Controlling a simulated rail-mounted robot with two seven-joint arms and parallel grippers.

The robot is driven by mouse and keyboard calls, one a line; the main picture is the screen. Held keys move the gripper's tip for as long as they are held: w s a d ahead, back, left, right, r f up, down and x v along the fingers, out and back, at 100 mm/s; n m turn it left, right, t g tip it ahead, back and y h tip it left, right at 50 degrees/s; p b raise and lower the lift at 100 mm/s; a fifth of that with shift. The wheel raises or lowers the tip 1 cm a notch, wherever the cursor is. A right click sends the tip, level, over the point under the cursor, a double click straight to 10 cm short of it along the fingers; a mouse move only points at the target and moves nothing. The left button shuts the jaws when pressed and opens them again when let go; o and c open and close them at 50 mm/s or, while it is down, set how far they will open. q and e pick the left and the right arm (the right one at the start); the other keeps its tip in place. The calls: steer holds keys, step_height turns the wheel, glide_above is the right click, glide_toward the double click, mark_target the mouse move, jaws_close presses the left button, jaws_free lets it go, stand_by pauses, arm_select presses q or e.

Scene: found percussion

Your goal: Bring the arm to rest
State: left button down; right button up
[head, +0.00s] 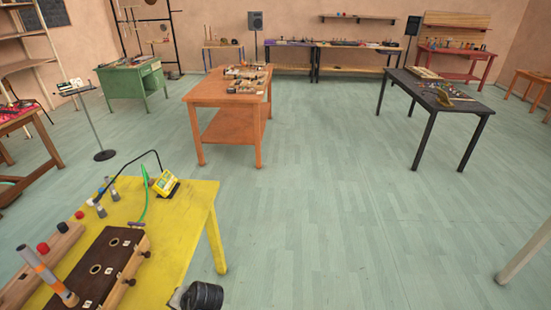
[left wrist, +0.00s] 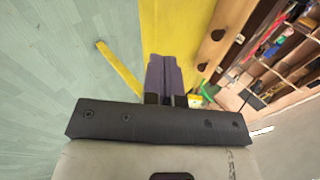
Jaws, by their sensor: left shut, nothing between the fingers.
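My left gripper (left wrist: 163,60) shows in the left wrist view, with its two purple fingers together and nothing between them. It is over or beside the edge of the yellow table (left wrist: 168,22); its height above the table is hard to tell. In the head view the yellow table (head: 185,222) stands at the lower left. A black ribbed round piece (head: 203,297) shows at the bottom edge there; I cannot tell what it is. My right gripper is in neither view.
On the yellow table are a dark board with round holes (head: 93,270), an orange-and-grey stick (head: 45,272) and a small yellow box (head: 166,184). An orange table (head: 225,92) and a black table (head: 438,100) stand farther back. The pale green floor (head: 340,220) between is clear.

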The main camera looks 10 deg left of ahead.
arm_select(q)
steer(key=w+d+r+n+t+h, duration=0.2)
steer(key=d+r+n+t+h, duration=0.15)
steer(key=r, duration=0.35)
steer(key=s+d+r+m+t+h, duration=0.2)
steer(key=s+d+r+t+h, duration=0.2)
steer(key=s+d, duration=0.45)
steer(key=s+f+m+g, duration=0.1)
steer(key=s+f+g, duration=0.1)
steer(key=s+f, duration=0.35)
steer(key=s+f+m+g+h, duration=0.1)
steer(key=s+f, duration=0.1)
steer(key=s, duration=0.7)
steer(key=s+f+m+g, duration=0.1)
steer(key=s+f+g, duration=0.15)
steer(key=s, duration=0.55)
steer(key=w+p+v, duration=0.2)
steer(key=p+v, duration=0.8)
steer(key=p, duration=0.1)
steer(key=w+r+p+v, duration=0.1)
steer(key=w+p+v, duration=0.2)
steer(key=p+v, duration=0.8)
steer(key=w+r+p+v, duration=0.1)
steer(key=w+p+v, duration=0.1)
steer(key=p+v, duration=0.8)
steer(key=shift+w+d+r+t+p, duration=0.3)
steer(key=shift+w+d+t+p, duration=0.1)
steer(key=shift+w+d+p, duration=0.2)
steer(key=shift+n, duration=0.25)
